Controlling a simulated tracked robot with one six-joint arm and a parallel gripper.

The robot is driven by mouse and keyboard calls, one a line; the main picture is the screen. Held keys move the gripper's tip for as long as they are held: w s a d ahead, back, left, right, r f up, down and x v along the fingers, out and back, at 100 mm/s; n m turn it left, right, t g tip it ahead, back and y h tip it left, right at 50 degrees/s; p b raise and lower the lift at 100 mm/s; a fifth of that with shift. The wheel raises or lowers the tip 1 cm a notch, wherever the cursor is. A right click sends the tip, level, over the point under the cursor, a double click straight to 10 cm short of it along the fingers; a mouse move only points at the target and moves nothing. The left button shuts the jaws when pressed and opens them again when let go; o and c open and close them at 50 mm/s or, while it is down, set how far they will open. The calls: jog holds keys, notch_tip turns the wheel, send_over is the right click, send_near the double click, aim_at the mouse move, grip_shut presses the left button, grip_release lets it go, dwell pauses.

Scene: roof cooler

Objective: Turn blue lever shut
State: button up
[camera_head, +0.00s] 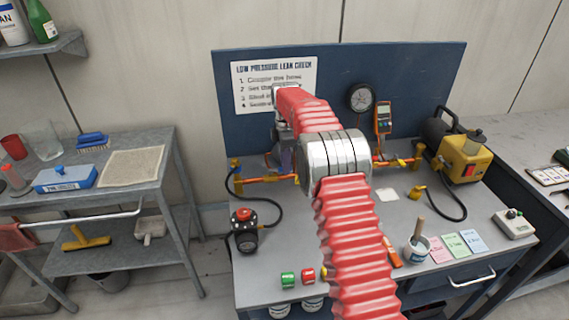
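A copper pipe run (262,180) with brass fittings crosses the bench at the foot of the blue back panel. Its middle is hidden behind my arm's silver joint. My red-sleeved arm reaches up over the bench and bends down at the wrist, left of that joint. My gripper (274,158) is low over the pipe, small and partly hidden; its fingers are not clear. A dark bluish-purple shape (287,159) shows beside it, just above the pipe. I cannot tell whether this is the blue lever, or whether my gripper touches it. No other blue lever is visible.
A round gauge (360,98) and an orange meter (383,118) are at the back panel. A yellow pump (465,160) stands right. A black device with a red knob (245,228) sits front left, with a black hose.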

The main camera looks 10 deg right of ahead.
grip_shut()
jog(key=shift+a, duration=0.1)
